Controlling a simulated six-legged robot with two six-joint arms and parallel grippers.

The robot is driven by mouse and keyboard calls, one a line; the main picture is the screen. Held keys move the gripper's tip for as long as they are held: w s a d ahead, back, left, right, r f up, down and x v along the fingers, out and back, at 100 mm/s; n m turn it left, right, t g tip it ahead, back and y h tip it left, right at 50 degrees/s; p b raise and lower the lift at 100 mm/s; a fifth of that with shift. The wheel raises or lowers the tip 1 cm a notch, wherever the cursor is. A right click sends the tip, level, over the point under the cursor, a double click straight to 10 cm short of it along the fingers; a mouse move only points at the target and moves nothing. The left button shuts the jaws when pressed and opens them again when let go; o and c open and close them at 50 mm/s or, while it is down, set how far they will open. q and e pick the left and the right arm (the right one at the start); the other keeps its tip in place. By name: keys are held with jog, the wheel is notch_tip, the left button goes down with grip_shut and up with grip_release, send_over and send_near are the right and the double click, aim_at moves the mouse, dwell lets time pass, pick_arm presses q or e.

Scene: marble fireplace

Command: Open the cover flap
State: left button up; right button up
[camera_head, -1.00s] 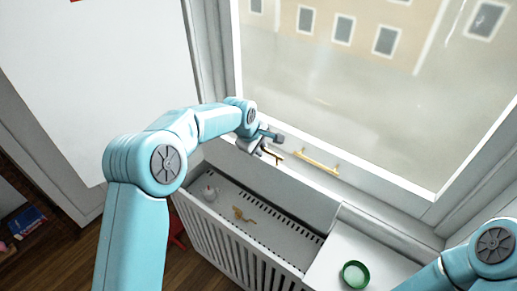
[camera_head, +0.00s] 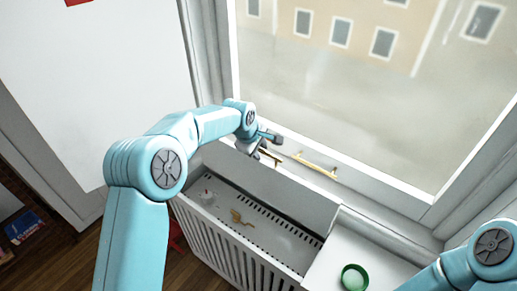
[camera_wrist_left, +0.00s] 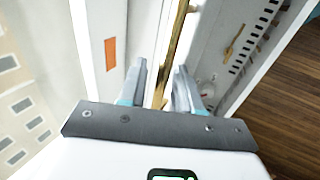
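The cover flap (camera_head: 300,201) is a white panel standing raised along the back of the white slatted radiator cover, near the window. The cover's recess in front of it lies exposed. A gold bar handle (camera_head: 270,156) sits at the flap's upper edge. My left gripper (camera_head: 264,150) is at this handle. In the left wrist view the gold handle (camera_wrist_left: 178,40) runs between the two spread fingers of my left gripper (camera_wrist_left: 158,75), with gaps visible beside it. My right arm shows at the lower right, but its gripper is out of view.
A second gold handle (camera_head: 315,165) is on the window frame. In the recess are a small white pot-like object (camera_head: 207,196) and a golden key-like object (camera_head: 241,218). A green round object (camera_head: 354,277) stands on the fixed white top at right.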

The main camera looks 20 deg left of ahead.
pick_arm(q)
jog(key=shift+s+r, duration=0.1)
jog(key=shift+r, duration=0.2)
jog(key=b+v, duration=0.2)
jog(key=v, duration=1.3)
jog(key=shift+s+r, duration=0.2)
jog(key=shift+r, duration=0.1)
